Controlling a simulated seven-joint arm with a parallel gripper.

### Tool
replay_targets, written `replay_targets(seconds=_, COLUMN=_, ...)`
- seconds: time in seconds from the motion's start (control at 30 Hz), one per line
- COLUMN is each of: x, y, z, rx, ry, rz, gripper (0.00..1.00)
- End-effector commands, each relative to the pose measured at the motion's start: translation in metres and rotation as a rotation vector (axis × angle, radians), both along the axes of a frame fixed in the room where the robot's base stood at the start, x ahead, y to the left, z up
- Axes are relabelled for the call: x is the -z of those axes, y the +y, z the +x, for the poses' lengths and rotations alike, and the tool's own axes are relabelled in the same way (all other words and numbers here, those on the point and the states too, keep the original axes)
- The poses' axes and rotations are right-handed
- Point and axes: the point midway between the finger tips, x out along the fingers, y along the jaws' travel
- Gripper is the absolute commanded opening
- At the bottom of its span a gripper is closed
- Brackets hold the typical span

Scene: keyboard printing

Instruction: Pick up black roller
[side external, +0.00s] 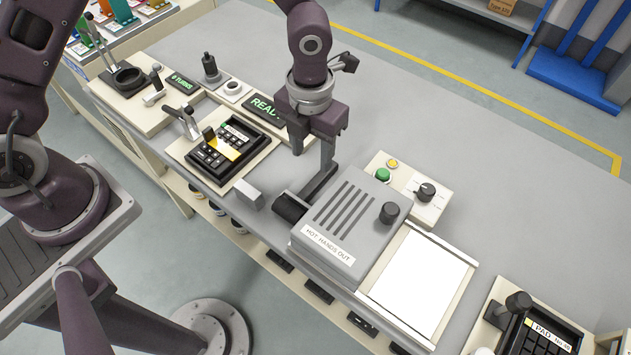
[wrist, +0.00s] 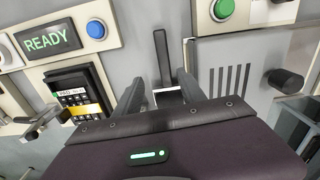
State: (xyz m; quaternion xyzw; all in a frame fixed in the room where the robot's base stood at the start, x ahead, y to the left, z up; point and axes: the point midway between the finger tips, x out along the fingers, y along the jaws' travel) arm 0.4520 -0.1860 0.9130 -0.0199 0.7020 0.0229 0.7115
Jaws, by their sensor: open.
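A black cylinder (side external: 290,207), which looks like the roller, lies at the front left of the grey press (side external: 340,222), beside a dark grey bar. I cannot tell whether it is joined to the bar. My gripper (side external: 312,155) is above and behind the cylinder, pointing down, open and with nothing visibly held. In the wrist view my gripper (wrist: 163,90) has its fingers apart, with a dark upright bar (wrist: 161,55) showing between and beyond them. My gripper body hides the area nearest me there.
The press is labelled hot and has a black knob (side external: 390,211). A small light block (side external: 249,194) and a keyboard tray (side external: 222,153) stand left. A pad tray (side external: 545,335) with a black cylindrical handle (side external: 517,302) is at lower right. Bare tabletop lies behind.

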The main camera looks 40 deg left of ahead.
Motion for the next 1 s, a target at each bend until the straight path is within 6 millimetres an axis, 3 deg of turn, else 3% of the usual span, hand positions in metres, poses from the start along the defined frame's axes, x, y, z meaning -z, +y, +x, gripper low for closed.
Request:
replay_targets(seconds=0.1, x=0.018, y=-0.005, z=-0.002, rx=0.067, ry=0.015, rz=-0.005, gripper=0.47)
replay_targets(seconds=0.43, x=0.073, y=-0.009, z=-0.006, rx=0.063, ry=0.016, rz=-0.003, gripper=0.47)
replay_targets(seconds=0.7, x=0.08, y=-0.009, z=-0.005, rx=0.061, ry=0.013, rz=-0.005, gripper=0.47)
replay_targets(seconds=0.73, x=0.08, y=-0.009, z=-0.005, rx=0.061, ry=0.013, rz=-0.005, gripper=0.45)
replay_targets(seconds=0.97, x=0.08, y=-0.009, z=-0.005, rx=0.061, ry=0.013, rz=-0.005, gripper=0.0)
replay_targets(seconds=1.0, x=0.08, y=-0.009, z=-0.005, rx=0.06, ry=0.013, rz=-0.004, gripper=0.0)
